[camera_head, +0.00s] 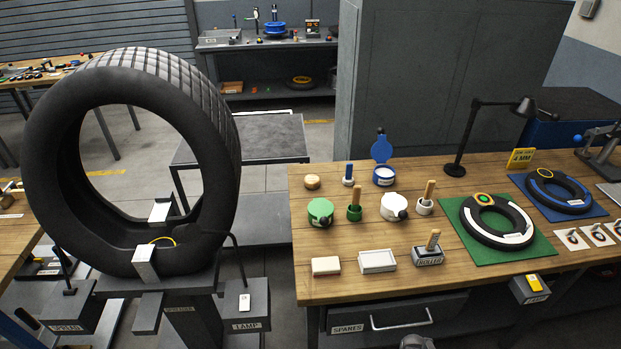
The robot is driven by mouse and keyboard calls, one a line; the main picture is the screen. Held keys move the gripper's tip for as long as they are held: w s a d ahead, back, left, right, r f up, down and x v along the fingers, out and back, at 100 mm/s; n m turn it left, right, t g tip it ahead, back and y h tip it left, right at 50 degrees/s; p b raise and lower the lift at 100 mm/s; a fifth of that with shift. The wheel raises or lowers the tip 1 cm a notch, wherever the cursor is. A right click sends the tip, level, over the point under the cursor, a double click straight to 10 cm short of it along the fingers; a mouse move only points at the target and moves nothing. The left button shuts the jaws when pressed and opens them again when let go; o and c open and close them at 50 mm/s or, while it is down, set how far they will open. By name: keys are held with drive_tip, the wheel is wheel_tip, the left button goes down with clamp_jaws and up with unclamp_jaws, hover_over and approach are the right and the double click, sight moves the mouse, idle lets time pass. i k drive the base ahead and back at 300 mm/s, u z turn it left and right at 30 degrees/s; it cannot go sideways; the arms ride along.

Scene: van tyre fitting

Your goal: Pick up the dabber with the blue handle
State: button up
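The dabber with the blue handle (349,169) stands upright in a small white cup (347,182) near the back left of the wooden workbench (300,288). Its lower end is hidden in the cup. An open blue pot (384,180) with pale contents and a raised blue lid (381,149) stands close to its right. Two other dabbers have wooden handles: one in a green cup (354,213), one in a white cup (425,207).
A round wooden piece (312,182) lies left of the dabber. A green tin (320,211) and white tin (394,206) stand in front. A roller (429,258), a white tray (377,262) and a desk lamp (475,130) are on the bench. A large tyre (190,100) stands left.

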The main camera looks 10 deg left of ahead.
sight(348, 181)
drive_tip(key=u, duration=0.25)
drive_tip(key=k, duration=0.25)
drive_tip(key=u, duration=2.1)
drive_tip(key=k, duration=0.65)
drive_tip(key=z, duration=0.35)
drive_tip(key=i, duration=1.6)
drive_tip(key=u, duration=0.2)
